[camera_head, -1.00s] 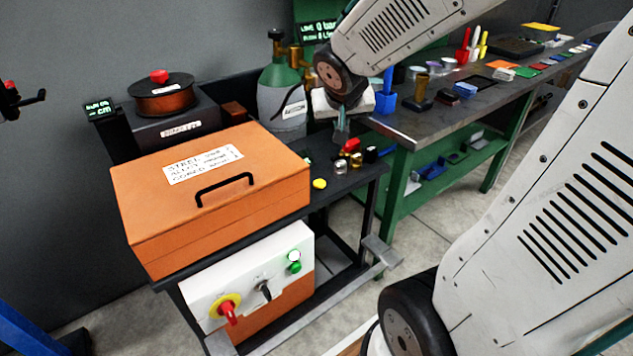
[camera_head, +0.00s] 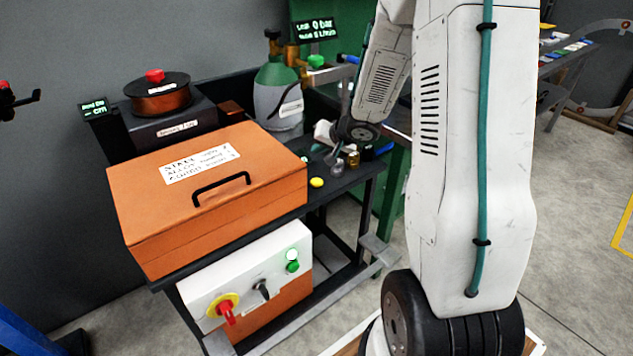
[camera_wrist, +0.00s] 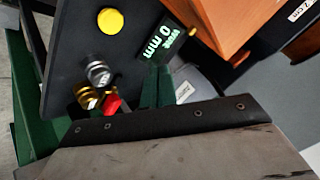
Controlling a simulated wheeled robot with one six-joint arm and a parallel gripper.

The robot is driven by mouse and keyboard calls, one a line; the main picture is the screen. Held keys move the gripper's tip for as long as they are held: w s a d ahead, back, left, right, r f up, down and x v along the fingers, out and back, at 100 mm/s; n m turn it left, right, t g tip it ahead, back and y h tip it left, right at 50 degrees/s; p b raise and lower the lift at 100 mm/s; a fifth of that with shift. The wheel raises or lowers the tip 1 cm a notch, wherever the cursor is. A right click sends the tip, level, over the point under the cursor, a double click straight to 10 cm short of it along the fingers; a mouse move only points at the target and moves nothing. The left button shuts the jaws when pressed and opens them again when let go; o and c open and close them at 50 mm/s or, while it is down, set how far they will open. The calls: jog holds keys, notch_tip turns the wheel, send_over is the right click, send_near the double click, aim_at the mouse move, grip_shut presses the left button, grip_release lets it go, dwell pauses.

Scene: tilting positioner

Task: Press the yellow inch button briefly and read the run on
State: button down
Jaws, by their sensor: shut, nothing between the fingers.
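The yellow button (camera_head: 317,182) is on the dark bench top, just right of the orange case. It also shows near the top of the wrist view (camera_wrist: 110,20), uncovered. A small readout (camera_wrist: 166,34) with green figures, seeming to read 0 mm, lies on the same dark surface; the line beside the figures is too small to read surely. My gripper (camera_wrist: 157,84) is shut and empty, its greenish fingers beside the readout and apart from the button. In the head view my gripper (camera_head: 331,155) is low over the bench, behind the button, and partly hidden.
Silver (camera_wrist: 98,73), brass (camera_wrist: 87,97) and red (camera_wrist: 111,104) fittings stand close to my fingers. The orange case (camera_head: 215,200) with a black handle stands left of the button. A gas cylinder (camera_head: 279,95) is behind. A switch panel (camera_head: 253,285) is on the bench front.

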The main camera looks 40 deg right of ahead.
aim_at(319, 183)
jog(key=shift+f, duration=4.35)
jog(key=shift+f, duration=0.15)
jog(key=shift+f, duration=0.3)
jog(key=shift+f, duration=0.45)
jog(key=shift+r, duration=0.9)
jog(key=shift+r, duration=0.1)
jog(key=shift+r, duration=2.4)
